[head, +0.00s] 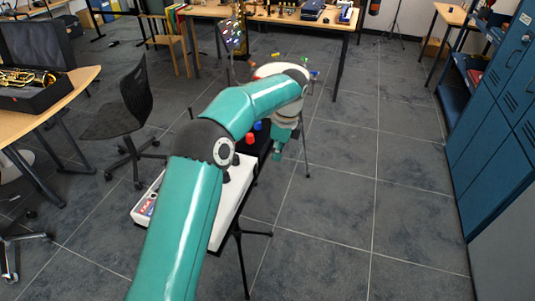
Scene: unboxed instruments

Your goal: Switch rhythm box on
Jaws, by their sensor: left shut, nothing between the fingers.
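My left arm reaches forward across the middle of the head view, and its left gripper (277,154) points down at the far right side of the stand. The gripper is shut and empty, small in the picture. A white device (232,198) with coloured markings at its left end lies on a black stand, largely covered by my arm. Just beyond it is a black box with red and blue knobs (253,131), beside the gripper. I cannot tell for certain which of these is the rhythm box. Its switch cannot be made out. My right gripper is not in view.
A tilted panel with coloured pads (233,36) stands behind my arm. A black chair (125,112) and a table with an open brass instrument case (35,92) are on the left. Blue lockers (500,120) line the right. The floor between is clear.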

